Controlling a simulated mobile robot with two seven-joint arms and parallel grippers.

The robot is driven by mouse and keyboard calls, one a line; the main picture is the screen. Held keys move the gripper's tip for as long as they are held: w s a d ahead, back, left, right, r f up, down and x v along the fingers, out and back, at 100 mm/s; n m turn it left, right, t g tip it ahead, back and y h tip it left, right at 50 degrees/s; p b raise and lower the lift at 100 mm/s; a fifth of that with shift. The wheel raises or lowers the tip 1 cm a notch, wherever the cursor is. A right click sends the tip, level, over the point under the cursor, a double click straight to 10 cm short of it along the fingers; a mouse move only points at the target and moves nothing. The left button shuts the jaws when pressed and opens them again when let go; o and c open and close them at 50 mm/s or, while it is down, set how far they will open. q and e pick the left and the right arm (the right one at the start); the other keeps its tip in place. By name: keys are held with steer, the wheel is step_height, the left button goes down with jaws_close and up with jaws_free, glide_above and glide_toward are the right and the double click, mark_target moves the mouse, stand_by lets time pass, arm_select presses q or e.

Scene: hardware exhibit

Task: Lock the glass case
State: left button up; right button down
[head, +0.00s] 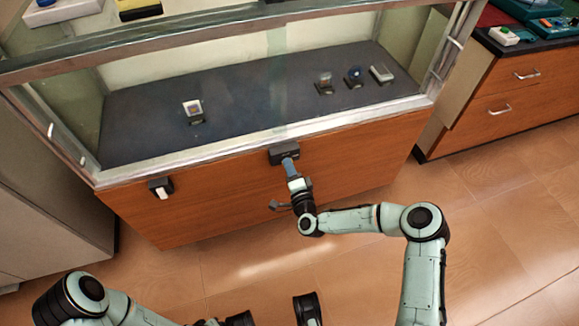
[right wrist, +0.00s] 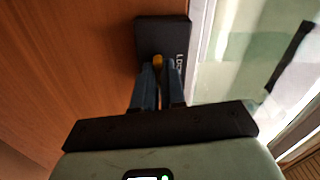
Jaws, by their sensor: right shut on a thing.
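The glass case (head: 240,90) has a metal frame, a clear front and a wooden lower panel. A black lock box (head: 284,151) is mounted at the top of that panel, near the middle. It shows in the right wrist view (right wrist: 150,32) with partly covered white lettering and a small yellow-orange piece (right wrist: 157,61) on it. My right gripper (head: 289,165) reaches the lock box from the front. Its blue fingers (right wrist: 158,78) are shut on the yellow-orange piece, whose lower part they hide. Of my left arm only links show at the bottom; its fingers are out of view.
A second black box with a white front (head: 161,188) sits on the panel at the left. Small exhibits, such as a framed piece (head: 193,108), stand on the dark shelf inside. A wooden drawer cabinet (head: 510,90) stands at right. The floor in front is clear.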

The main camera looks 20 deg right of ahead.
arm_select(q)
steer(key=shift+t, duration=0.7)
steer(key=w+r, duration=0.1)
steer(key=w+r+p, duration=0.1)
steer(key=w+r, duration=0.1)
steer(key=shift+w+d+r+p, duration=0.2)
steer(key=shift+w+d+p, duration=0.1)
steer(key=shift+w+p, duration=0.05)
arm_select(e)
steer(key=n, duration=1.6)
steer(key=c, duration=1.2)
jaws_free()
